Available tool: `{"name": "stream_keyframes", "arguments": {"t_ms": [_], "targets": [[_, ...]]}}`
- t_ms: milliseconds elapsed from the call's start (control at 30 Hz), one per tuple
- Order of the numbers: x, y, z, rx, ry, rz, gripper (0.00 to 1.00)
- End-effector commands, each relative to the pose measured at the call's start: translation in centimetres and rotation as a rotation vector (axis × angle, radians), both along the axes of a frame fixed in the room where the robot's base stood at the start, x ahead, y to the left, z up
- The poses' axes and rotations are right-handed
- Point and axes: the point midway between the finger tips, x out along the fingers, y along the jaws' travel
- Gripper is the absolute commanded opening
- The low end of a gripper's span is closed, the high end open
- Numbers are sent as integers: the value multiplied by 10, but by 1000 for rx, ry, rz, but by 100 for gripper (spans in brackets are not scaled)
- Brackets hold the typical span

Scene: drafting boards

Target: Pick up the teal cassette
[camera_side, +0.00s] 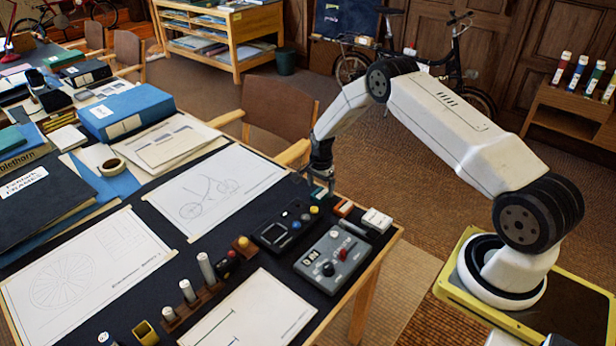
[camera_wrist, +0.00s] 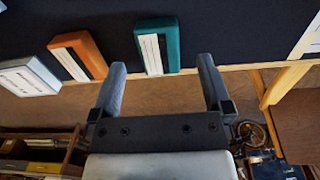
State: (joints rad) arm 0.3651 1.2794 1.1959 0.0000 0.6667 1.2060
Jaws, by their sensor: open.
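The teal cassette (camera_wrist: 172,46) with a white label lies on the dark table top near its edge in the wrist view. It also shows as a small teal piece (camera_side: 318,193) just under my gripper in the side view, partly hidden by it. My gripper (camera_wrist: 162,63) is open and empty. In the wrist view its two fingertips are to the left and right of the cassette's near end, with a gap on each side. In the side view my gripper (camera_side: 320,180) points down over the table edge; I cannot tell the exact height of its tips above the cassette.
An orange cassette (camera_wrist: 92,52) and a white one (camera_wrist: 28,77) lie left of the teal one in the wrist view. In the side view, a grey control box (camera_side: 333,262) and a drawing sheet (camera_side: 215,190) lie nearby. A chair (camera_side: 280,115) stands behind.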

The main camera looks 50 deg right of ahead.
Motion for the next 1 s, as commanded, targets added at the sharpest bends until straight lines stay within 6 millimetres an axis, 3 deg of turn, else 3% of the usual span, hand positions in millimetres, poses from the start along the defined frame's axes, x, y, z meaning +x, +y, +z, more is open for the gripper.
{"name": "stream_keyframes", "arguments": {"t_ms": [300, 833, 1000], "targets": [[0, 0, -25, 0, -1, 0, 100], [0, 0, -25, 0, -2, 0, 100], [0, 0, -25, 0, -2, 0, 46]]}}
